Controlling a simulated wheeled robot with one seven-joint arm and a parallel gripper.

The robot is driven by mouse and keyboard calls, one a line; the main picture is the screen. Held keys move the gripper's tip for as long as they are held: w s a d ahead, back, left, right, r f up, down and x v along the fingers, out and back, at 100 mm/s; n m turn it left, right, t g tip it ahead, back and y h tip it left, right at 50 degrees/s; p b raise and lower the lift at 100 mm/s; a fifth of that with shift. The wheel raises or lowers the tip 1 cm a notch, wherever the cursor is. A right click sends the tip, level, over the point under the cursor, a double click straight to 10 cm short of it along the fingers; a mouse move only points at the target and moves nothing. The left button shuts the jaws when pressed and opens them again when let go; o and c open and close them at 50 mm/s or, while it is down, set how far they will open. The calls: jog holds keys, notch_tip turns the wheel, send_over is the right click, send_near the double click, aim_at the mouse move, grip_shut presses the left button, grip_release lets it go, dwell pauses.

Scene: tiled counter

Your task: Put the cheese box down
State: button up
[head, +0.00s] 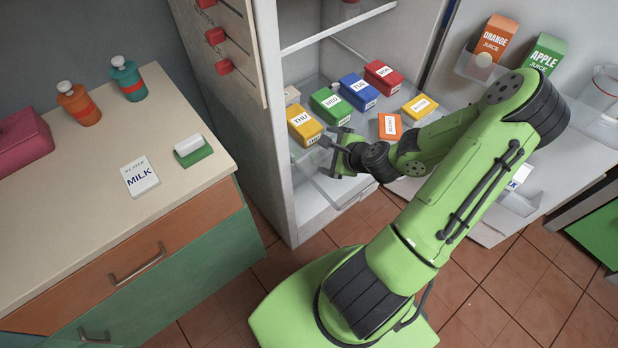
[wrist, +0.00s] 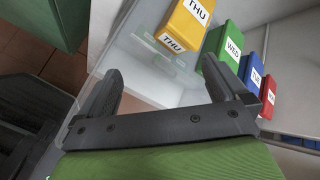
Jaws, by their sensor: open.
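My gripper (head: 335,147) is open at the front edge of the fridge shelf, just in front of the yellow THU box (head: 304,126). In the wrist view nothing sits between the fingers of my gripper (wrist: 164,72); a clear shelf shows beyond them. A small orange box (head: 390,127) lies on the shelf to the right of my gripper. Its label is too small to read surely, so I cannot tell whether it is the cheese box. A yellow box (head: 420,106) lies behind it to the right. No box is in my gripper.
Green WED (head: 329,105), blue TUE (head: 358,91) and red MON (head: 384,77) boxes stand in a row behind THU. Orange juice (head: 492,46) and apple juice (head: 545,54) cartons stand in the door. The counter at left holds bottles and a milk note (head: 140,177).

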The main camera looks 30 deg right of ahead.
jog(key=s+a+r+n+g, duration=0.3)
jog(key=a+r+n+g, duration=0.2)
jog(key=a+r+n, duration=0.85)
jog(key=s+a+r+n, duration=0.2)
jog(key=s+r+n, duration=0.3)
jog(key=s+n, duration=0.1)
jog(key=s+a+r+n, duration=0.3)
jog(key=s+n, duration=0.3)
jog(key=s, duration=0.2)
jog(key=shift+r+t, duration=0.3)
jog(key=shift+r, duration=0.55)
jog(key=shift+r, duration=0.1)
